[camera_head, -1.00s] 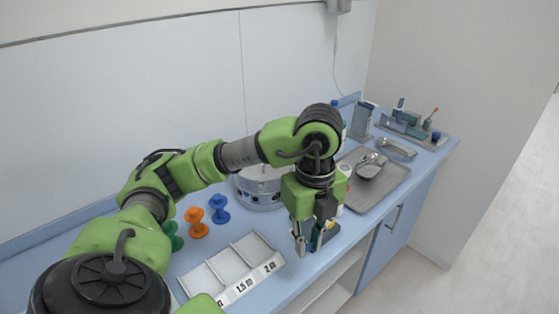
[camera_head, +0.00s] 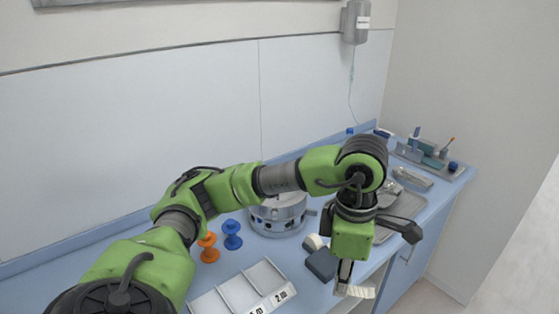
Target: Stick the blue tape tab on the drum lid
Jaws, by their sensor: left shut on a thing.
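The metal drum (camera_head: 278,219) stands on the blue worktop, with its flat grey lid (camera_head: 276,200) on top and dark holes around its side. My left gripper (camera_head: 352,284) is to the right of the drum and nearer the camera, pointing down. It is shut on a small pale, striped strip (camera_head: 360,292), which looks like the tape tab; no blue shows on it from here. The strip is apart from the lid. My right gripper is out of view.
A dark blue block (camera_head: 322,265) and a white roll (camera_head: 313,242) stand between drum and gripper. A divided white tray (camera_head: 240,290) is at the front. Orange (camera_head: 209,248) and blue (camera_head: 232,235) spools stand left of the drum. A metal tray (camera_head: 408,205) lies behind my wrist.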

